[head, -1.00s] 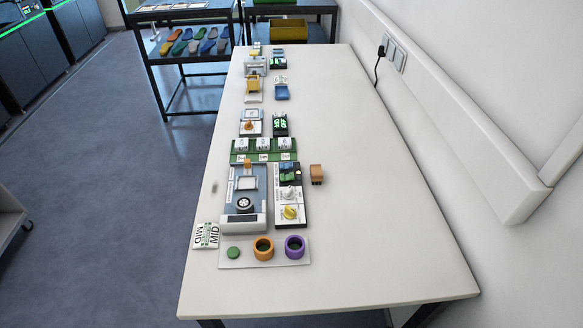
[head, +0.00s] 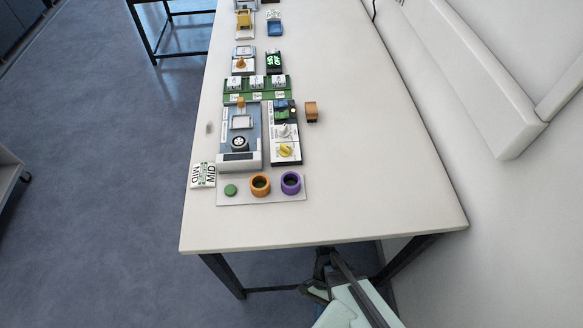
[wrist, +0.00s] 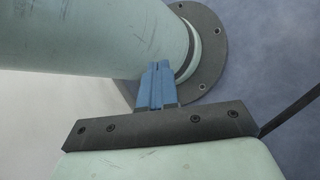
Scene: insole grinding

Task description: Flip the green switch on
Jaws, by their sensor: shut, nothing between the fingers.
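A narrow black-and-white control panel (head: 274,137) lies on the table. At its far end are a blue switch and a green switch (head: 281,113), too small to tell their positions. A white knob (head: 284,130) and a yellow knob (head: 285,150) sit nearer on the same panel. My gripper shows in the wrist view with its blue fingers (wrist: 157,80) together and nothing between them. Part of my arm shows in the head view below the table's near edge, well away from the panel. The wrist view shows none of the panel.
Left of the panel stands a grey-blue device (head: 240,160). A white plate (head: 264,200) with a green disc, an orange ring and a purple ring lies in front. A brown block (head: 311,111) is right of the panel. The white table (head: 375,170) is clear on the right.

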